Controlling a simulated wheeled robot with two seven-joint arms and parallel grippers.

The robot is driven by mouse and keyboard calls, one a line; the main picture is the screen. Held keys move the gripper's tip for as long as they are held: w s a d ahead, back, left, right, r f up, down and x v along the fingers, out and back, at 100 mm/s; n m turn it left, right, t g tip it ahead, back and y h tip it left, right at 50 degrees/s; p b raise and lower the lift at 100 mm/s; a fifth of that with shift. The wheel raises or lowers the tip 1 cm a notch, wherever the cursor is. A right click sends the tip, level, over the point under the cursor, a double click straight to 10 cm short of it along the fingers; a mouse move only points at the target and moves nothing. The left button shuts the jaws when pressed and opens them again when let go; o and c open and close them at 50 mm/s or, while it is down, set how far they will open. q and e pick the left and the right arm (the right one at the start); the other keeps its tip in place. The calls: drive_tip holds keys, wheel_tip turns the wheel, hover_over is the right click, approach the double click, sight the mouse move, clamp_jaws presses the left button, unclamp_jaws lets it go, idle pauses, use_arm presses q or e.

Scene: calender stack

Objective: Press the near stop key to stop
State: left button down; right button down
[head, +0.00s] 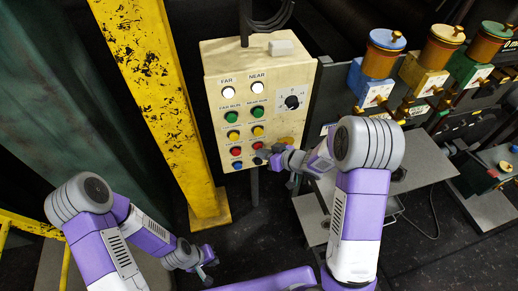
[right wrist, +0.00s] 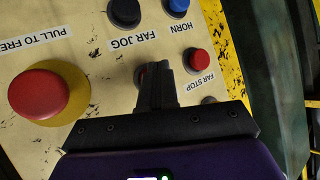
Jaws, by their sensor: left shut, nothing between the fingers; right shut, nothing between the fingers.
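The control panel (head: 212,62) is a cream box with two columns of keys. The near stop key is a red key in the right column (head: 257,145); in the right wrist view a red edge (right wrist: 139,76) shows beside my fingers, which hide most of it. My right gripper (head: 264,155) is shut and empty at the lower right of the panel; in the right wrist view its fingertips (right wrist: 160,68) lie over that key. I cannot tell whether they touch it. My left gripper (head: 210,264) is shut and empty, low and away from the panel.
The far stop key (right wrist: 198,61) is close beside my right fingers, and a large red mushroom button (right wrist: 48,92) is on their other side. A blue horn key (right wrist: 178,6) sits beyond. A yellow post (head: 160,90) stands left of the panel. A grey table (head: 415,160) is at right.

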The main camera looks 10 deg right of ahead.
drive_tip(key=shift+s, duration=0.9)
drive_tip(key=s, duration=0.5)
drive_tip(key=shift+d+b, duration=0.1)
drive_tip(key=shift+b, duration=0.3)
drive_tip(key=s+a+f+m+g+h+p, duration=0.1)
drive_tip(key=s+f+m+g+h, duration=0.2)
drive_tip(key=f, duration=0.4)
drive_tip(key=s+f+m+g+h+p, duration=0.1)
drive_tip(key=s+f+m, duration=0.1)
drive_tip(key=s+f, duration=0.35)
drive_tip(key=s+a+f+m+g, duration=0.1)
drive_tip(key=s+a+f+g, duration=0.1)
drive_tip(key=s, duration=0.3)
drive_tip(key=s+a+f+m+g+p, duration=0.1)
drive_tip(key=s+a+f+g, duration=0.1)
drive_tip(key=s, duration=0.3)
drive_tip(key=shift+s+f+m+g, duration=0.3)
drive_tip(key=shift+f+m+g, duration=0.15)
drive_tip(key=shift+f, duration=0.35)
